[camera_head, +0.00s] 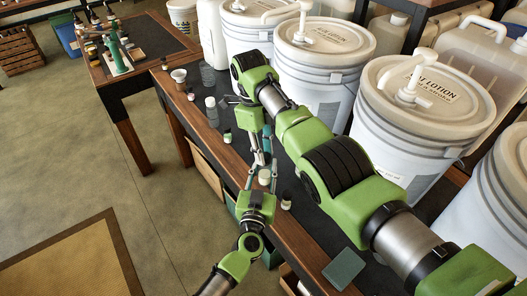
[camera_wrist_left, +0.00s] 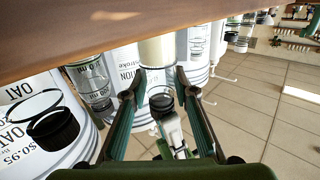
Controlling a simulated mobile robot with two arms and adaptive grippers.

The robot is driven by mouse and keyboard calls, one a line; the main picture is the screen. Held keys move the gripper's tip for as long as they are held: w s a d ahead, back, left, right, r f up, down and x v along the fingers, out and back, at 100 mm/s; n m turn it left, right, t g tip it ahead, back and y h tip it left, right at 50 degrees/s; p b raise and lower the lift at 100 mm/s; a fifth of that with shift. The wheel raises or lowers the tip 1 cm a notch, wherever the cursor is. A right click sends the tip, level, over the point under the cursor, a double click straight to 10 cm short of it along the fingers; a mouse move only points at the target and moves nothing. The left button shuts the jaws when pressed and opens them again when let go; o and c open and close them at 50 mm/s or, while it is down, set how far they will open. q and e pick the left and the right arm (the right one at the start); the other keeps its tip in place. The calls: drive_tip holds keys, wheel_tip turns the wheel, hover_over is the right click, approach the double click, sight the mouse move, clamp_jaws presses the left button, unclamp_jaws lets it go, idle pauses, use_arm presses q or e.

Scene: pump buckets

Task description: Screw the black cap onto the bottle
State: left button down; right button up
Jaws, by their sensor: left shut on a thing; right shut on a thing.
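A small cream bottle (camera_head: 264,178) shows between the fingertips of my left gripper (camera_head: 262,186), over the table's front edge. In the left wrist view the pale bottle (camera_wrist_left: 157,50) is between the two green fingers of that gripper (camera_wrist_left: 157,80), which is shut on it. The black cap (camera_wrist_left: 162,103) shows below the bottle in that picture, in line with it. I cannot tell whether cap and bottle touch. My right gripper (camera_head: 262,155) comes in from above and is shut on the cap; its fingers partly hide it. The cap is not distinct in the head view.
White pump buckets (camera_head: 318,75) crowd the back of the dark-topped table. Small bottles (camera_head: 211,108) and a cup (camera_head: 179,76) stand along its left part. A dark-capped small bottle (camera_head: 286,201) stands right of my left gripper. A green square pad (camera_head: 343,268) lies nearer.

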drive_tip(key=m, duration=0.3)
drive_tip(key=shift+m, duration=0.3)
drive_tip(key=o, duration=0.7)
drive_tip(key=shift+r, duration=2.3)
drive_tip(key=shift+y, duration=0.3)
drive_tip(key=shift+c, duration=0.6)
